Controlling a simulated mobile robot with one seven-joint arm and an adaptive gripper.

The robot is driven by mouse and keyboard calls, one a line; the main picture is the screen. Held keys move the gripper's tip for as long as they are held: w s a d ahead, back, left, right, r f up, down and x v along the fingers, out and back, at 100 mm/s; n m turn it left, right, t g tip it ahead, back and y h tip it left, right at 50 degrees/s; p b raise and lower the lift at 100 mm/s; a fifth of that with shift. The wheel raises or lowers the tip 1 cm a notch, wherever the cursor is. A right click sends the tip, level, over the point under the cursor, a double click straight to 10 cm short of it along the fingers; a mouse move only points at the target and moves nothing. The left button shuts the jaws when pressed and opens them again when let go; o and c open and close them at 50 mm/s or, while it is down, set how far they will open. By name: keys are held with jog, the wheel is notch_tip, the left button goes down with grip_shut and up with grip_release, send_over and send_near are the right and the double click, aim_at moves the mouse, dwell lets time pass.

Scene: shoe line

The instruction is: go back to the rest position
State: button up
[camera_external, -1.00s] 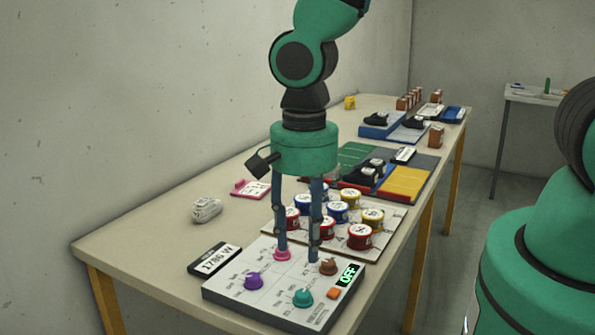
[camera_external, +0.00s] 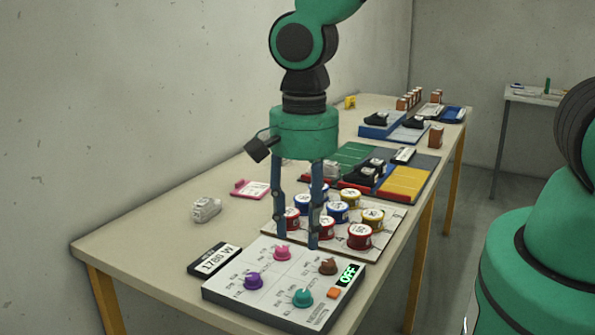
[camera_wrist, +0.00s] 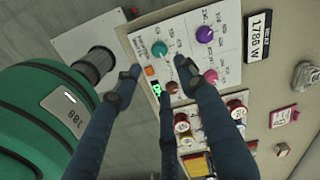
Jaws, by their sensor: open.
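The panel carries a pink knob (camera_external: 282,253), a purple knob (camera_external: 253,281), a teal knob (camera_external: 302,298) and a brown knob (camera_external: 328,266).
Red, blue and yellow tins (camera_external: 360,236) stand on a board just behind the panel. Trays and dark shoes (camera_external: 365,172) lie farther back. The table's left side is largely clear.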

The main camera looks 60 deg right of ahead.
jog(key=s+d+r+n+t+b, duration=0.1)
jog(key=s+r+n, duration=0.3)
jog(key=r, duration=0.5)
jog(key=s+d+r+n+t+b, duration=0.1)
jog(key=s+d+r+n+t, duration=0.1)
jog(key=r, duration=0.8)
jog(key=s+d+r+n+t+b, duration=0.1)
jog(key=s+d+r+n+t, duration=0.1)
jog(key=s+d+r+n, duration=0.2)
notch_tip(320, 180, up, 6)
jog(key=s+n, duration=0.1)
jog(key=n, duration=0.2)
jog(key=shift+s+r+t+b, duration=0.25)
jog(key=shift+s+t+b, duration=0.05)
jog(key=shift+s+b, duration=0.1)
dwell(1.3)
